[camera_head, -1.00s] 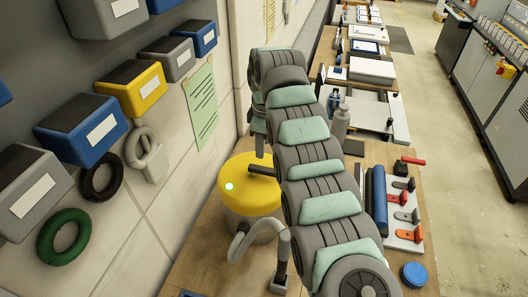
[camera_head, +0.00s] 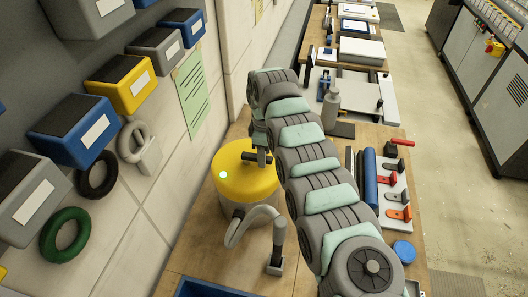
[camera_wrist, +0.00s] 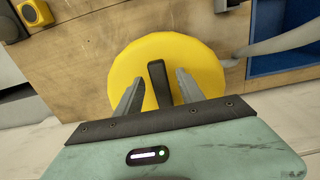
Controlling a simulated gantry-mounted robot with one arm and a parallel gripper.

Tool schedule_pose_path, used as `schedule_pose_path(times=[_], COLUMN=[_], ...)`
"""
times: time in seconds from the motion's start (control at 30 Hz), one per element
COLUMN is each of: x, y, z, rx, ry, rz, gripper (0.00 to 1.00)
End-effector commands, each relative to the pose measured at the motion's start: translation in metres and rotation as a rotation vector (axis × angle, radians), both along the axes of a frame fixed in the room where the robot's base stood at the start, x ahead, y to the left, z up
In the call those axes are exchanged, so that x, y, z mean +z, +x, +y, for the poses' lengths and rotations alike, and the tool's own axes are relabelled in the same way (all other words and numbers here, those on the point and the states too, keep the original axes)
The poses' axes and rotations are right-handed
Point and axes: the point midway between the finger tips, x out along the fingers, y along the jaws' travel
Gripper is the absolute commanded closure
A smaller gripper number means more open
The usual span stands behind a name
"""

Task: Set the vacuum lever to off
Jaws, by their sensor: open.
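A yellow drum-shaped vacuum unit (camera_head: 240,183) stands on the wooden bench, with a lit green lamp (camera_head: 223,175) on its lid. A black bar-shaped lever (camera_wrist: 158,84) lies across the lid; in the head view (camera_head: 254,157) it is partly hidden by my arm. My gripper (camera_wrist: 160,80) is above the lid, open, with one grey finger on each side of the lever. Gaps show between the fingers and the lever. The fingers are hard to make out in the head view, behind my arm.
A grey hose (camera_head: 240,222) runs from the drum to a nozzle (camera_head: 276,262). A blue tray (camera_wrist: 288,55) lies beside it. Storage bins (camera_head: 75,128) hang on the left wall. A board with red and orange handles (camera_head: 399,213) lies right of my arm.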

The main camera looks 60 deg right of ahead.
Motion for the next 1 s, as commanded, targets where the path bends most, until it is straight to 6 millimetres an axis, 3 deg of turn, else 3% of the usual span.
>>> schedule_pose_path(times=[0.3, 0.83, 1.0], x=[-0.0028, -0.0025, -0.0023], y=[0.0003, 0.0004, 0.0004], z=[-0.0002, -0.0003, -0.0003], rx=[0.000, 0.000, 0.000], ry=[-0.001, -0.001, -0.002], rz=[-0.001, -0.001, -0.001], gripper=[0.55, 0.98, 1.00])
